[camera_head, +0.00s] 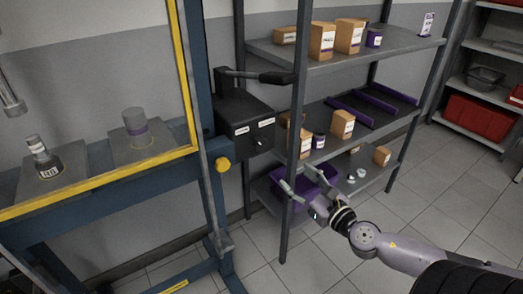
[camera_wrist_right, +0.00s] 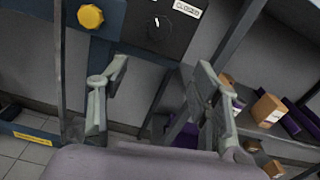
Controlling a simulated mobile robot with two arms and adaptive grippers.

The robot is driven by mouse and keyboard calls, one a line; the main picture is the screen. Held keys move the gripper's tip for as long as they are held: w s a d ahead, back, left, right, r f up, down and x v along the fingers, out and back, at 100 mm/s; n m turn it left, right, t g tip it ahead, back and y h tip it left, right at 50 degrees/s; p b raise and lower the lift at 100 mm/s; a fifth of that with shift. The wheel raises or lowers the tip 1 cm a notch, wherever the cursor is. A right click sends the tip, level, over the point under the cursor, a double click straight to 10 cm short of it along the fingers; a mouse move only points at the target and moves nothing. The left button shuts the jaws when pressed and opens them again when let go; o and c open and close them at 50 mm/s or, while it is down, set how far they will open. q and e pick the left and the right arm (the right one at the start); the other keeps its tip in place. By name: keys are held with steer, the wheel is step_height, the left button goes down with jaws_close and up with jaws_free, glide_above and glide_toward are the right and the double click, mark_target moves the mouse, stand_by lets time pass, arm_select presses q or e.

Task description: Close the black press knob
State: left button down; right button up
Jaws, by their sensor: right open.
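The black press knob (camera_head: 259,142) is a small round knob on the front of the black control box (camera_head: 232,112), which is fixed to the blue press frame. White labels sit on either side of it. The knob also shows at the top of the right wrist view (camera_wrist_right: 156,24), with a label reading CLOSED to its right. My right gripper (camera_head: 297,177) is open and empty, below and to the right of the box. In the right wrist view, its spread fingers (camera_wrist_right: 162,66) are below the knob, apart from it. My left gripper is not in view.
A yellow knob (camera_head: 222,164) is on the press frame left of the box. A black lever (camera_head: 272,78) sticks out above the box. A shelf rack (camera_head: 289,150) with boxes and a purple bin (camera_head: 300,187) stands close to the right gripper. Open floor lies at right.

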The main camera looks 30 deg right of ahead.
mark_target(262, 147)
steer(key=w+p, duration=0.1)
steer(key=w, duration=0.7)
steer(key=w+p, duration=0.1)
steer(key=w, duration=0.8)
steer(key=shift+w+a+r, duration=0.15)
steer(key=shift+w+r, duration=0.05)
steer(key=shift+c, duration=0.5)
steer(key=c, duration=1.1)
